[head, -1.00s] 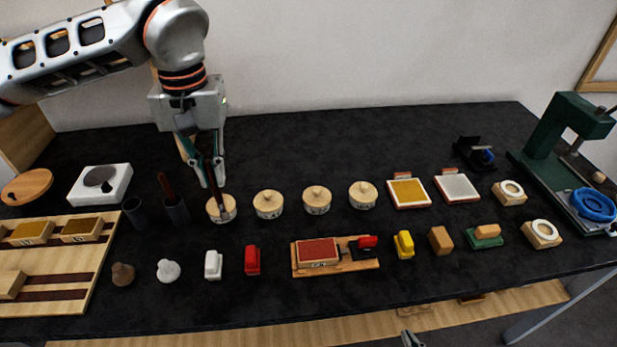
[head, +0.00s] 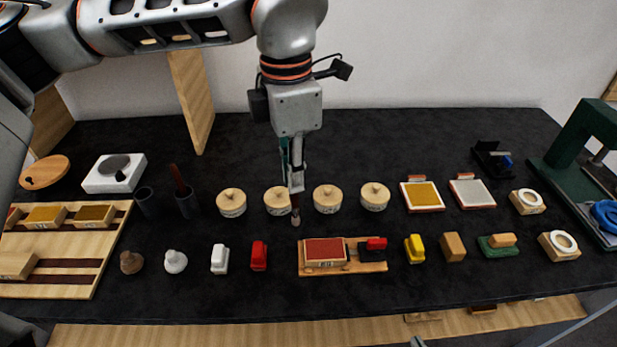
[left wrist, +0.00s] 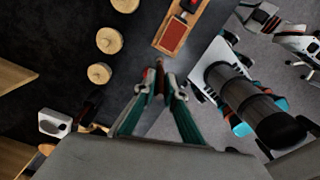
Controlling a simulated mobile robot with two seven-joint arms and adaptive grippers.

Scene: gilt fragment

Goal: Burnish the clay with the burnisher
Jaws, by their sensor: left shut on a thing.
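The clay is a red-topped block (head: 325,250) on a wooden board (head: 346,268) near the front middle of the table; it also shows in the left wrist view (left wrist: 174,36). My left gripper (head: 296,188) is shut on a slim tool with a reddish-brown shaft, which I take as the burnisher (head: 296,214). The tool points down, behind and slightly left of the clay, apart from it. It shows between the fingertips in the left wrist view (left wrist: 159,77). A small part of what seems my right gripper (head: 417,342) shows at the bottom edge; its jaws are not readable.
Several lidded pots (head: 328,198) stand in a row behind the clay. Dark cups (head: 147,202) stand left, one holding a red-brown handle (head: 178,176). A red stamp-like piece (head: 376,244) sits on the clay's board. A green press (head: 572,150) stands far right.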

